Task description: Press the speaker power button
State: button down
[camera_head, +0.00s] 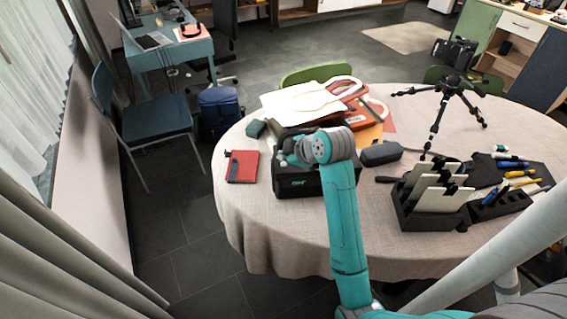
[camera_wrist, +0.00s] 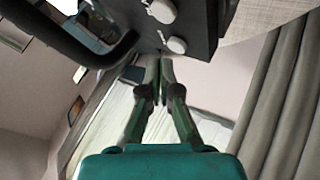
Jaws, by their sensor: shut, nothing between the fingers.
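The speaker (camera_head: 342,182) is a black box with a pale logo on its front, standing on the round table (camera_head: 270,232). Its dark panel (camera_wrist: 205,22) shows upside down at the top of the wrist view, with a light round knob (camera_wrist: 177,45) and another (camera_wrist: 162,10) above it. My gripper (camera_wrist: 160,62) is shut and empty, its fingertips close to the panel's edge and just left of the nearer knob. I cannot tell whether they touch the panel. In the head view my arm covers part of the speaker and the fingertips are not clear. I cannot tell which control is the power button.
A red notebook (camera_head: 243,166) lies left of the speaker. A dark grey case (camera_head: 381,154) is to its right, with papers and a red box (camera_head: 355,108) behind. A black organiser (camera_head: 430,215) and a tripod (camera_head: 447,105) stand farther right. The table's front left is clear.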

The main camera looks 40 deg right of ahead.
aim_at(285, 165)
jog(key=shift+f, duration=0.2)
jog(key=shift+f, duration=0.2)
jog(key=shift+f, duration=0.4)
dwell(0.9)
jog(key=shift+r, duration=0.8)
jog(key=shift+r, duration=2.5)
